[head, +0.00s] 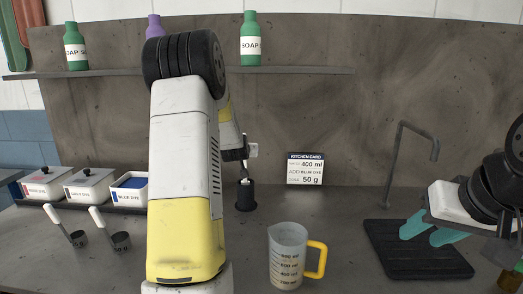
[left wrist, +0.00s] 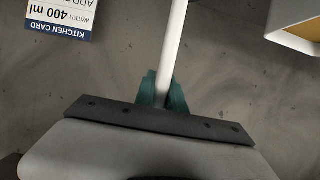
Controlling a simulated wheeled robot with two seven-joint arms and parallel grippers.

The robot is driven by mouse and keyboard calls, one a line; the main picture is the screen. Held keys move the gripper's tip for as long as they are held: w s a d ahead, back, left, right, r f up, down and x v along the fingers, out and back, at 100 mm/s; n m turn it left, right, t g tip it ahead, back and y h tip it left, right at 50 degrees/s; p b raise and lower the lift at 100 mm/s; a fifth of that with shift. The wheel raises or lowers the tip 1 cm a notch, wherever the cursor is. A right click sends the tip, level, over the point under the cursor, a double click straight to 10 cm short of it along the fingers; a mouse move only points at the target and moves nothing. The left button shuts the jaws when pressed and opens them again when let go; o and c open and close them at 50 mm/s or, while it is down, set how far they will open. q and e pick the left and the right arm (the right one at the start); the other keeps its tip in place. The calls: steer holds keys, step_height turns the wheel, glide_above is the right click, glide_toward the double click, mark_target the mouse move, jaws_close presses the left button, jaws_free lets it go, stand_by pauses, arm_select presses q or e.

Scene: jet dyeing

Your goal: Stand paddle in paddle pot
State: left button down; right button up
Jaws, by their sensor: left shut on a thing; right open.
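The paddle is a thin white rod; it runs up between my left gripper's teal fingers (left wrist: 162,92) in the left wrist view, where the paddle (left wrist: 173,45) shows clearly. In the head view a short white piece of the paddle (head: 245,174) shows upright below my left wrist, right at the mouth of the dark paddle pot (head: 246,196). I cannot tell how deep its end sits in the pot. My left fingers are mostly hidden in the head view. My right gripper (head: 432,231) is open and empty over the black mat at the right.
A measuring jug (head: 288,256) with a yellow handle stands in front of the pot. A kitchen card (head: 305,169) leans at the wall. Lidded boxes (head: 88,186) and two scoops (head: 120,240) are at left. A tap (head: 397,165) rises behind the black mat (head: 415,262).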

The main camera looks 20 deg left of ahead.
arm_select(q)
steer(key=shift+f, duration=0.85)
steer(key=c, duration=1.3)
jaws_free()
